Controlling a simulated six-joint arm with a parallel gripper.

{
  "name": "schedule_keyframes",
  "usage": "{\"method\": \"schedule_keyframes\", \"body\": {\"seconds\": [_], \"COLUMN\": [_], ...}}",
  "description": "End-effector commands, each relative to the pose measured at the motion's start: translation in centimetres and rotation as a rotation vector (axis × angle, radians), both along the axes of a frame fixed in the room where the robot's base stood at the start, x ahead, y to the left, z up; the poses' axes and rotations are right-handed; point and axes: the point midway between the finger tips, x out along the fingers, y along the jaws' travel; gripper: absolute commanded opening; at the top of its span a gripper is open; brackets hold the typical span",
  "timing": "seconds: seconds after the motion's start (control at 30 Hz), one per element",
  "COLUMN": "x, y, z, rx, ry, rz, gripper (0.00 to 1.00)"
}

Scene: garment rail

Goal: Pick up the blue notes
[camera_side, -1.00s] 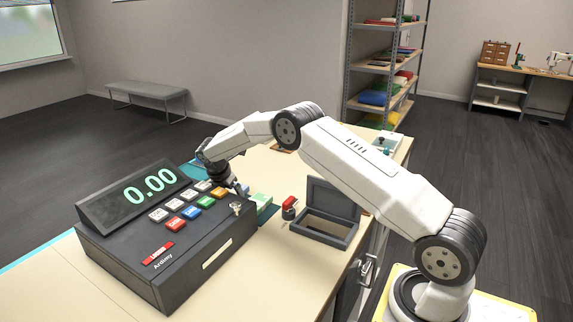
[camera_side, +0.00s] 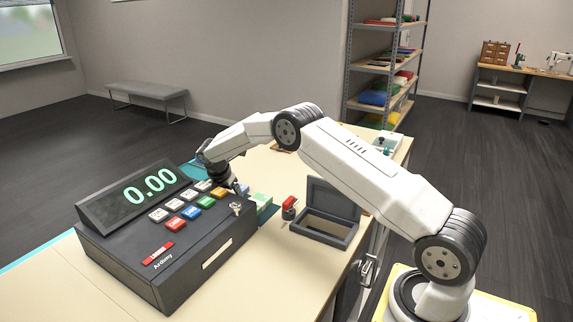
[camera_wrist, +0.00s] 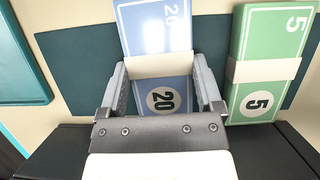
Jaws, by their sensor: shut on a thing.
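The blue notes (camera_wrist: 155,35) are a banded bundle marked 20, seen in the wrist view lying on a dark teal mat (camera_wrist: 75,65). My gripper (camera_wrist: 160,75) is around the bundle, one finger on each side, shut on it near its white paper band. In the side view my gripper (camera_side: 236,188) is low behind the cash register, and the blue notes are hidden there by the register and my gripper.
A banded green bundle marked 5 (camera_wrist: 265,65) lies close to the right of the blue notes. The cash register (camera_side: 165,245) stands in front. An open grey box (camera_side: 325,225) and a red-topped stamp (camera_side: 289,207) are to the right.

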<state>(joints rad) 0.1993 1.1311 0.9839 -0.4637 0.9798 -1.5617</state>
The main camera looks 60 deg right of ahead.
Motion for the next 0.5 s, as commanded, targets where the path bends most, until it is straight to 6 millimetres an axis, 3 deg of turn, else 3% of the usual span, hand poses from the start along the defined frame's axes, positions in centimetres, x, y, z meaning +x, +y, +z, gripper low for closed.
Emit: {"method": "schedule_keyframes", "body": {"seconds": [0.27,0.5], "x": [0.1,-0.1], "y": [0.0,0.0], "z": [0.9,3.4], "rx": [0.000,0.000], "ry": [-0.002,-0.001], "rz": [0.000,0.000], "gripper": [0.25,0.25]}}
